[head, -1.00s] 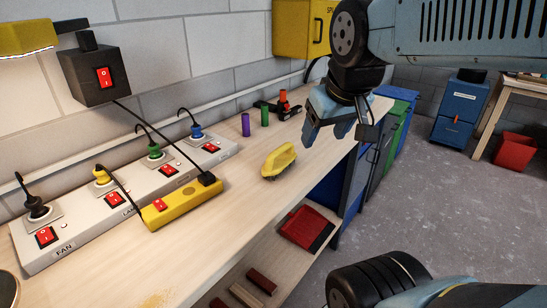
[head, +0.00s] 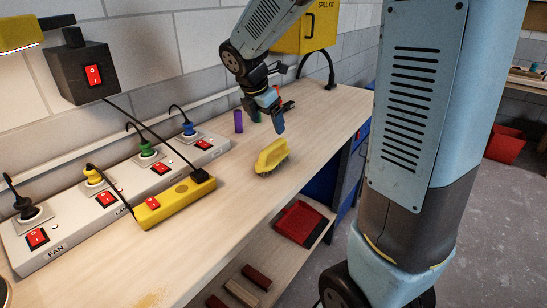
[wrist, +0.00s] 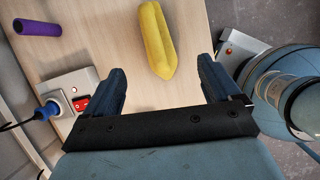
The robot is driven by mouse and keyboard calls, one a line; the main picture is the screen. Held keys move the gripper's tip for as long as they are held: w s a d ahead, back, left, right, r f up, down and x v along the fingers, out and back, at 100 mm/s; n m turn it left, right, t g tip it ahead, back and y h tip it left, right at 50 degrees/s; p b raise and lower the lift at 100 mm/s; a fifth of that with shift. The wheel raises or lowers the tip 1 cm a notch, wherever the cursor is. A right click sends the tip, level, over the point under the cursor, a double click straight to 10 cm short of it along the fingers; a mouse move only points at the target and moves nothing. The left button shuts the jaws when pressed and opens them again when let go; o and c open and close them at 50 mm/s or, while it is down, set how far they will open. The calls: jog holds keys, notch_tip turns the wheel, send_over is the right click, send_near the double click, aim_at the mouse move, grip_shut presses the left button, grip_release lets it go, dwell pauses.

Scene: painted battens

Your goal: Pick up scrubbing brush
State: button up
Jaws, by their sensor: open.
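The scrubbing brush (head: 271,157) has a yellow top and dark bristles. It rests bristles down on the wooden workbench (head: 225,205), near its front edge. In the wrist view the yellow brush (wrist: 156,40) lies beyond my gripper, roughly centred between the fingers and apart from them. My gripper (head: 278,116) hangs above the bench, just behind the brush in the head view. In the wrist view my gripper (wrist: 162,95) shows its two blue fingers spread wide with nothing between them.
A white socket strip (head: 105,195) with plugs and red switches runs along the wall. A yellow power block (head: 173,203) lies left of the brush. A purple cylinder (head: 238,121) stands behind. A red dustpan (head: 299,222) is on the lower shelf. Bench in front of the brush is clear.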

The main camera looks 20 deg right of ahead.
aim_at(272, 144)
jog(key=shift+n, duration=0.7)
jog(key=x, duration=1)
jog(key=w+x, duration=0.1)
jog(key=x, duration=0.4)
jog(key=shift+a+r, duration=0.1)
jog(key=shift+a, duration=0.15)
jog(key=shift+c, duration=0.5)
jog(key=c, duration=1.1)
jog(key=shift+r, duration=0.15)
